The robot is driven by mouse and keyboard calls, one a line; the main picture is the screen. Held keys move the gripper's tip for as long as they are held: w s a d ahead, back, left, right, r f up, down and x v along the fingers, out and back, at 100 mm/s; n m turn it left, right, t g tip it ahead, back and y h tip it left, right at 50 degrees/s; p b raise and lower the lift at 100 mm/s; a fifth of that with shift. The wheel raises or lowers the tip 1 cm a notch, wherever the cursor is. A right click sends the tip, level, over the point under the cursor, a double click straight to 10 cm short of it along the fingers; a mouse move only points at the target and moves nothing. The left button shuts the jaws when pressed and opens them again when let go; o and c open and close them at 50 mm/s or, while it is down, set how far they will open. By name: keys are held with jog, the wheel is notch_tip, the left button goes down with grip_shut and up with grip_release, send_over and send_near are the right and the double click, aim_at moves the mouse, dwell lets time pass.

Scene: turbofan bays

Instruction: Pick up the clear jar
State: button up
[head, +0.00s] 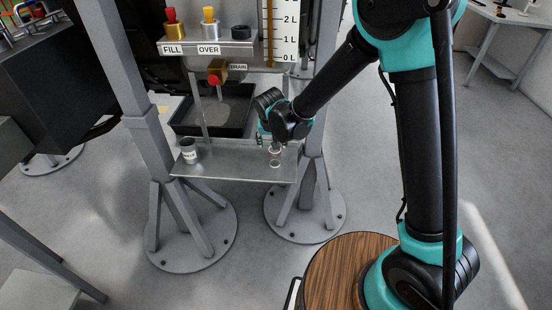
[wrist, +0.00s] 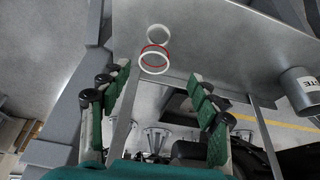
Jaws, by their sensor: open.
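The clear jar (head: 275,158) stands near the right end of the grey metal shelf in the head view. It is see-through with a thin red ring. It also shows at the top of the wrist view (wrist: 154,50), just beyond the fingertips and roughly between them. My gripper (wrist: 160,74) is open and empty, with its green fingers apart. In the head view my gripper (head: 272,141) is close above the jar, and partly hides its top. I cannot tell whether they touch.
A grey labelled waste cup (head: 189,152) stands at the left end of the shelf (head: 228,166); it also shows in the wrist view (wrist: 300,90). Behind are a black tray (head: 240,103), a red-handled drain valve (head: 217,73) and grey stand legs (head: 313,170).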

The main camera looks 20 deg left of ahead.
aim_at(275, 154)
jog(key=x, duration=0.9)
jog(key=shift+w+d+f, duration=0.15)
jog(key=shift+w+d, duration=0.1)
jog(key=shift+w, duration=0.2)
jog(key=shift+w+a+f, duration=0.1)
jog(key=shift+w+f, duration=0.1)
jog(key=shift+f, duration=0.4)
jog(key=c, duration=1.1)
jog(key=shift+c, duration=0.2)
